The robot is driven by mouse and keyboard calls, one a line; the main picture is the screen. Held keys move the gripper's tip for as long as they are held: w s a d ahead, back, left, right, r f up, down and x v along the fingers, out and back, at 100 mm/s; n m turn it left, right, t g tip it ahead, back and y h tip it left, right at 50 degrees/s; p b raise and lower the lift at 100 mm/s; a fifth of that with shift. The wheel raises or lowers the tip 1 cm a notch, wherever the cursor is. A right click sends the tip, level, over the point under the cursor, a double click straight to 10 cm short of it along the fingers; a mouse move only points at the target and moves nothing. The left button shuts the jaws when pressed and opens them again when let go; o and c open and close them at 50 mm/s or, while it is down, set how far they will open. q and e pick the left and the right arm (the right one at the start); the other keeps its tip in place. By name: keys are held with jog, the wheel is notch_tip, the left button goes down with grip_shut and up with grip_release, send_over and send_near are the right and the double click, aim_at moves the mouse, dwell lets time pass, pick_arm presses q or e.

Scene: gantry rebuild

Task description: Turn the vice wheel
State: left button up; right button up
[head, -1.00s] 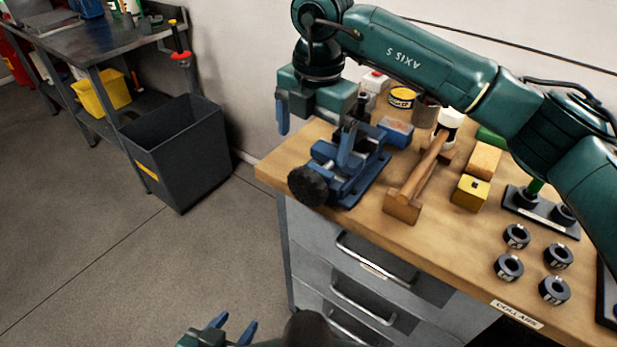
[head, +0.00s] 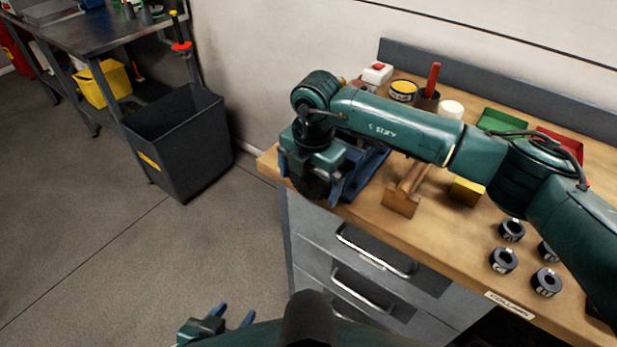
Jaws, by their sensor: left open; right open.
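The blue vice (head: 368,170) sits at the left front corner of the wooden bench and is largely hidden by my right gripper and arm. Its dark round wheel (head: 313,187) shows just below the gripper body, at the bench's front edge. My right gripper (head: 310,178) is open, with one blue finger to the left of the wheel and one to its right. I cannot tell whether the fingers touch the wheel. My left gripper (head: 232,315) is open and empty, low over the floor at the bottom of the view.
A wooden mallet (head: 401,200) and a yellow block (head: 467,191) lie right of the vice. Several dark collars (head: 503,260) are at the right front. A grey bin (head: 180,145) stands on the floor to the left. Drawers with handles (head: 375,252) are below the benchtop.

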jog(key=shift+c, duration=0.5)
jog(key=c, duration=0.9)
pick_arm(q)
jog(key=shift+d+r, duration=0.1)
pick_arm(e)
jog(key=shift+a, duration=0.1)
jog(key=shift+g+h+b, duration=0.35)
jog(key=shift+g+h, duration=0.05)
jog(key=shift+h, duration=0.2)
jog(key=shift+w+f+g+h+b, duration=0.1)
jog(key=shift+f+g+h+b, duration=0.05)
jog(key=shift+g+h+b, duration=1.15)
jog(key=shift+h+b, duration=0.4)
jog(key=shift+b, duration=0.1)
pick_arm(q)
jog(key=shift+w+d+f+m+h, duration=0.2)
jog(key=shift+d+f+m+h, duration=0.15)
jog(key=shift+d+f, duration=0.35)
jog(key=shift+d+r+b, duration=0.1)
jog(key=shift+d+b, duration=0.1)
jog(key=shift+b, duration=0.1)
pick_arm(e)
jog(key=shift+h, duration=0.3)
